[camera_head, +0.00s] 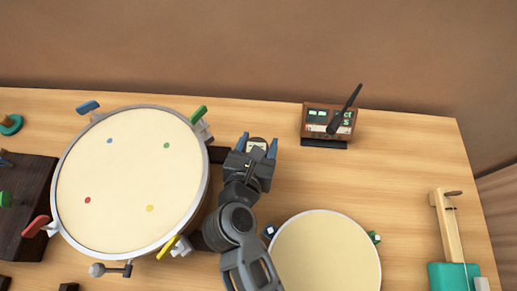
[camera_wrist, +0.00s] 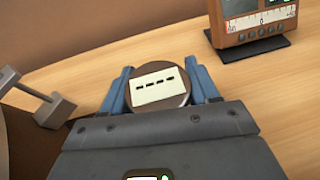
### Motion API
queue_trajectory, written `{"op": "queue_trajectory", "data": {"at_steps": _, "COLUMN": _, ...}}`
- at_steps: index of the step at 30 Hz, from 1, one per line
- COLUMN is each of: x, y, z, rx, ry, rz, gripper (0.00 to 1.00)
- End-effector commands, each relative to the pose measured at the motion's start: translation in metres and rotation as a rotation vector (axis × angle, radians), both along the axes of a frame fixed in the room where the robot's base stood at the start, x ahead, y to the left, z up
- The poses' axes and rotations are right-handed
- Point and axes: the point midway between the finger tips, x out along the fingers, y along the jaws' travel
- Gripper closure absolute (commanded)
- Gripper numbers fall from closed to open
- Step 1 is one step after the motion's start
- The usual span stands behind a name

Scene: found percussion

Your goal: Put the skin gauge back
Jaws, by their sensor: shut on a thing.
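The skin gauge, a small round dark brown piece with a cream face showing four dark dashes (camera_wrist: 160,88), sits between the blue fingertips of my gripper (camera_wrist: 160,92). My gripper is shut on it. In the head view the gauge (camera_head: 257,146) shows between the fingers of my gripper (camera_head: 257,149), to the right of the large drum (camera_head: 130,185). Whether the gauge touches the table cannot be told. The large drum has a cream skin with red, blue, green and yellow dots and matching coloured levers at its rim.
A brown box with a display and a black rod (camera_head: 328,120) stands on a dark base at the back. A smaller cream drum (camera_head: 325,260) is at the front. A teal and wooden instrument (camera_head: 452,265) is at the right. Table between them is clear.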

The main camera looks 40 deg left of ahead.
Motion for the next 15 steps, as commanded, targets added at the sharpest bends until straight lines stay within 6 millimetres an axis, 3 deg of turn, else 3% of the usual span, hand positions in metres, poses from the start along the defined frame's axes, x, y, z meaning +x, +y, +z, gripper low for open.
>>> {"op": "queue_trajectory", "data": {"at_steps": 6, "x": 0.0, "y": 0.0, "z": -0.029, "rx": -0.002, "ry": 0.0, "rz": 0.002, "gripper": 0.9}}
{"op": "queue_trajectory", "data": {"at_steps": 15, "x": 0.0, "y": 0.0, "z": -0.031, "rx": 0.001, "ry": -0.001, "rz": 0.001, "gripper": 0.9}}
